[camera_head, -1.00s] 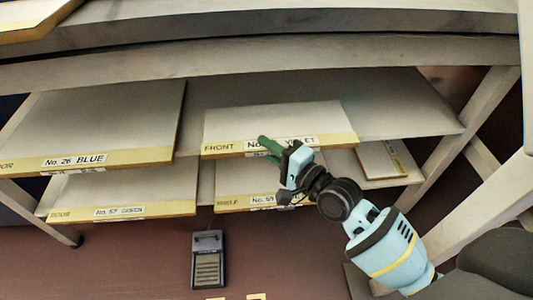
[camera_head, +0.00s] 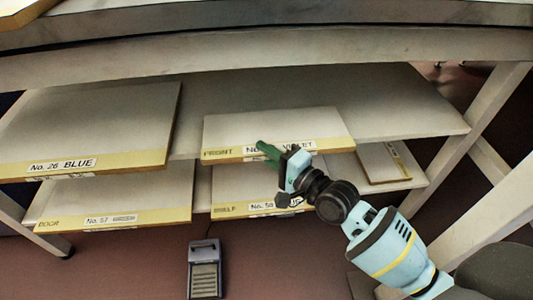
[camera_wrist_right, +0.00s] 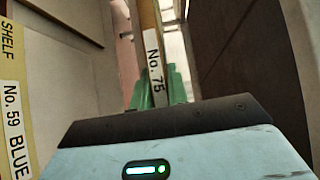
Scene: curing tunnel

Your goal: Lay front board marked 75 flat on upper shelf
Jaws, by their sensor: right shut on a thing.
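The front board (camera_head: 265,122) is pale with a yellow front edge strip reading FRONT and VIOLET. Its number is covered in the head view; the wrist view shows No. 75 on the board edge (camera_wrist_right: 153,55). The board looks level at the upper shelf (camera_head: 405,100), with its front edge slightly past the shelf's front edge. I cannot tell whether its underside touches the shelf. My right gripper (camera_head: 268,150) has its green fingers shut on the board's front edge; they also show in the wrist view (camera_wrist_right: 155,88). My left gripper is out of view.
Board No. 26 BLUE (camera_head: 95,115) lies left on the upper shelf. The lower shelf holds board No. 57 (camera_head: 120,195), a SHELF board (camera_head: 235,185) and a narrow board (camera_head: 382,160). Upper shelf space right of the front board is bare. A pedal-like device (camera_head: 205,270) stands on the floor.

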